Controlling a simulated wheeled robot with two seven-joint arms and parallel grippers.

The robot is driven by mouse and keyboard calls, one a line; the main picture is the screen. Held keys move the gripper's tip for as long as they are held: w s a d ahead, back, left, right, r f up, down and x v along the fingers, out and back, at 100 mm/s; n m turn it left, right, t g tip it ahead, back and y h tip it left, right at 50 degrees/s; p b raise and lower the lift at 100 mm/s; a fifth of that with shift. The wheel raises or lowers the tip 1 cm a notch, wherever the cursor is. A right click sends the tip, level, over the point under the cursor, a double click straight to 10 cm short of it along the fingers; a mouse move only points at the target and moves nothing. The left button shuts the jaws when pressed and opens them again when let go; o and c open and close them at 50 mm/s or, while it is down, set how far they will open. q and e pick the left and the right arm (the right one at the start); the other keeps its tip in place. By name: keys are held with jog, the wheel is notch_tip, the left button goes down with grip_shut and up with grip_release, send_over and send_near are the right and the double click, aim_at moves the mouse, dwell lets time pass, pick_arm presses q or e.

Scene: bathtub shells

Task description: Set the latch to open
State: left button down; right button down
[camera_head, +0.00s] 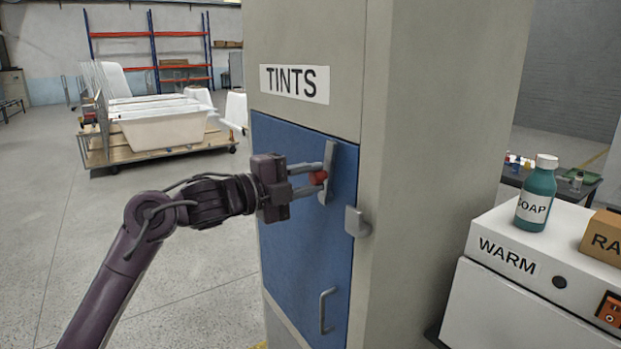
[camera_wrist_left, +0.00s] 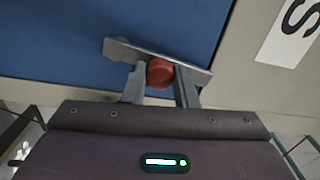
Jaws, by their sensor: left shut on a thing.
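The latch is a grey plate (camera_head: 329,160) with a red knob (camera_head: 318,177), on a blue door (camera_head: 300,235) under a "TINTS" sign. The plate stands nearly upright in the head view. My left gripper (camera_head: 308,179) reaches in from the left, with its fingers on either side of the red knob and shut on it. The left wrist view also shows the red knob (camera_wrist_left: 160,72) between the fingers, with the grey plate (camera_wrist_left: 190,66) behind it. A grey catch (camera_head: 356,222) sits on the cabinet frame right of the door. My right gripper is not in view.
The door has a grey handle (camera_head: 326,310) low down. A white unit (camera_head: 510,262) marked "WARM" stands at the right, with a teal soap bottle (camera_head: 536,195) and a cardboard box (camera_head: 604,238) on top. A cart (camera_head: 155,155) with tubs stands behind, left. Open floor lies left of the cabinet.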

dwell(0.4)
pick_arm(q)
jog(key=c, duration=1.4)
grip_release()
jog(key=shift+c, duration=0.2)
jog(key=shift+a, duration=0.1)
jog(key=shift+a, duration=0.1)
jog(key=b+v, duration=0.4)
jog(key=v, duration=0.3)
jog(key=shift+a, duration=0.15)
jog(key=shift+s, duration=0.15)
